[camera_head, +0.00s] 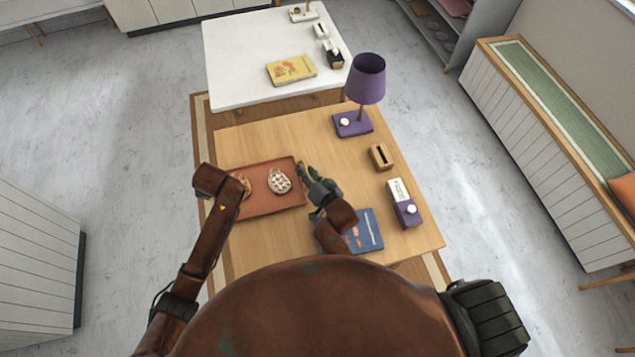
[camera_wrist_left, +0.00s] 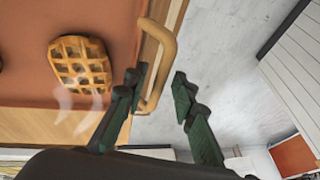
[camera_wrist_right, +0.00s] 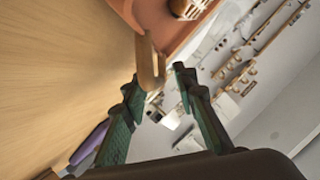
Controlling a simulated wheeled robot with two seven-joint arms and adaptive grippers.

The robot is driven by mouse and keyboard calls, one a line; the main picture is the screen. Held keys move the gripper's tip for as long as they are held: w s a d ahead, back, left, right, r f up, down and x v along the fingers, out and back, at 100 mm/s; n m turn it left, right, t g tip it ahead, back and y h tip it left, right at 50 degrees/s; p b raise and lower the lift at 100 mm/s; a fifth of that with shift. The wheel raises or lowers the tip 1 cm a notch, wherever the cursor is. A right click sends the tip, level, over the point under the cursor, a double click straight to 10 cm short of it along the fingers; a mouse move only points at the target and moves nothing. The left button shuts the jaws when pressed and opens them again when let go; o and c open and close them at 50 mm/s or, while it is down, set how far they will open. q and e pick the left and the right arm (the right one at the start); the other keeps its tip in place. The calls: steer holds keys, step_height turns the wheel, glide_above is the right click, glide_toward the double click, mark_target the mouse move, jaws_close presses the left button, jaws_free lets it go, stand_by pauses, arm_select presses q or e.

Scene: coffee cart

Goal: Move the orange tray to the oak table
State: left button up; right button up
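The orange tray (camera_head: 268,206) lies over the left part of the oak table (camera_head: 330,160); I cannot tell whether it touches the top. It carries a browned waffle (camera_wrist_left: 78,65) and a pale-topped waffle (camera_head: 280,181). My left gripper (camera_wrist_left: 160,82) is open at the tray's wooden handle (camera_wrist_left: 163,55), which reaches between its fingertips. In the head view my left wrist hides that gripper's fingers. My right gripper (camera_wrist_right: 156,78) is open, with the opposite handle (camera_wrist_right: 148,60) between its fingertips. It also shows in the head view (camera_head: 304,172).
A purple lamp (camera_head: 366,78), wooden slotted box (camera_head: 381,157), purple-and-white box (camera_head: 404,203) and blue book (camera_head: 367,231) stand on the table's right and front parts. A white table (camera_head: 245,60) with a yellow book (camera_head: 291,69) adjoins behind. The table's middle is clear.

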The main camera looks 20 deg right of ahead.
steer(key=shift+s, duration=0.25)
steer(key=v, duration=1.1)
steer(key=shift+s+r, duration=0.1)
steer(key=shift+s, duration=0.15)
arm_select(q)
steer(key=v, duration=0.7)
steer(key=shift+r, duration=0.2)
